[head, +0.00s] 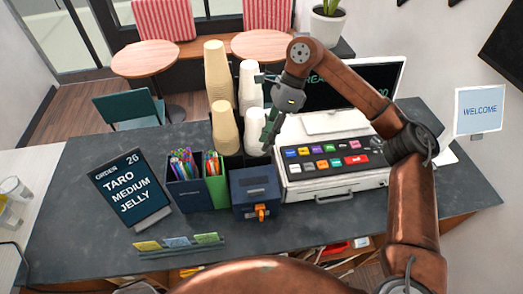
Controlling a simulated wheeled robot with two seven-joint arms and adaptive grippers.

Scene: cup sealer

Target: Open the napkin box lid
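A dark blue box (256,192) with an orange latch-like piece (261,212) on its front stands on the dark counter, left of the cash register. It looks like the napkin box, and its top looks closed. My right gripper (269,138) hangs above and behind the box, beside the stacked cups, with its arm arching in from the right. It appears apart from the box. Its fingers are small and dark against the background, so their opening is unclear. My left gripper is not in view.
Tall cup stacks (218,80) stand behind the box. Straw holders (186,190) are to its left, then an order sign (132,187). The cash register (335,160) is close on the right. Small cards (178,242) line the front; the counter between them and the box is clear.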

